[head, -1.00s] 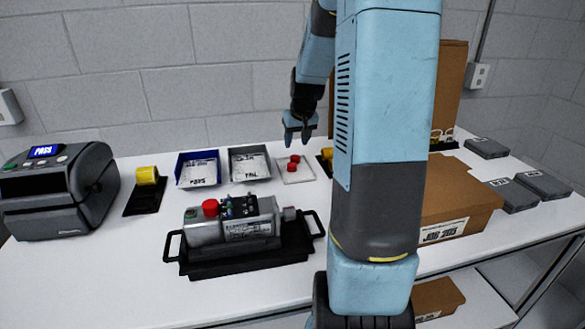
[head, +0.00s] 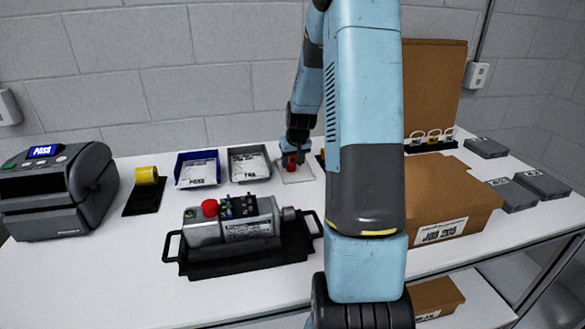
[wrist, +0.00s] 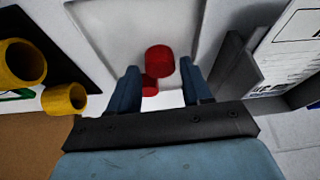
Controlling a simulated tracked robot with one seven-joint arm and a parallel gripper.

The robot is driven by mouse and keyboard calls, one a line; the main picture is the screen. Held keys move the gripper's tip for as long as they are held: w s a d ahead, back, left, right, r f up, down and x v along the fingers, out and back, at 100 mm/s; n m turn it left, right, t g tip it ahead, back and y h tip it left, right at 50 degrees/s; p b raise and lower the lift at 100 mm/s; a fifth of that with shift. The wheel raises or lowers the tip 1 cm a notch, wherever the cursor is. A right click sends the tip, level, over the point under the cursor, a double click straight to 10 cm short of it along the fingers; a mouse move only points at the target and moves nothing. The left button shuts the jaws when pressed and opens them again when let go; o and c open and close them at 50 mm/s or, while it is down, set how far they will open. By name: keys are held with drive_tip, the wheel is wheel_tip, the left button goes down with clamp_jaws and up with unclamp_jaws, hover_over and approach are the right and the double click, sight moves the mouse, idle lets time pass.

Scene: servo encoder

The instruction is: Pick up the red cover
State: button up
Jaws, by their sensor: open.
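Two small red covers lie in a shallow white tray (head: 303,178) at the back of the table. In the wrist view, one red cover (wrist: 160,60) shows between and just beyond my fingertips. The other red cover (wrist: 149,85) is partly hidden behind it, nearer the palm. My gripper (wrist: 160,72) is open, its fingers to either side of the covers and not closed on anything. In the head view my gripper (head: 292,158) is low over the tray, with red (head: 292,167) showing at its fingers. Whether the fingers touch a cover I cannot tell.
The grey FAIL bin (head: 249,163) stands close left of the white tray, the blue PASS bin (head: 197,169) beyond it. A servo unit with a red knob (head: 209,208) sits in a black tray (head: 250,259) in front. A cardboard box (head: 452,203) stands right.

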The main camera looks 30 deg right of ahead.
drive_tip(key=shift+w+f, duration=0.25)
drive_tip(key=shift+f, duration=0.4)
drive_tip(key=c, duration=0.8)
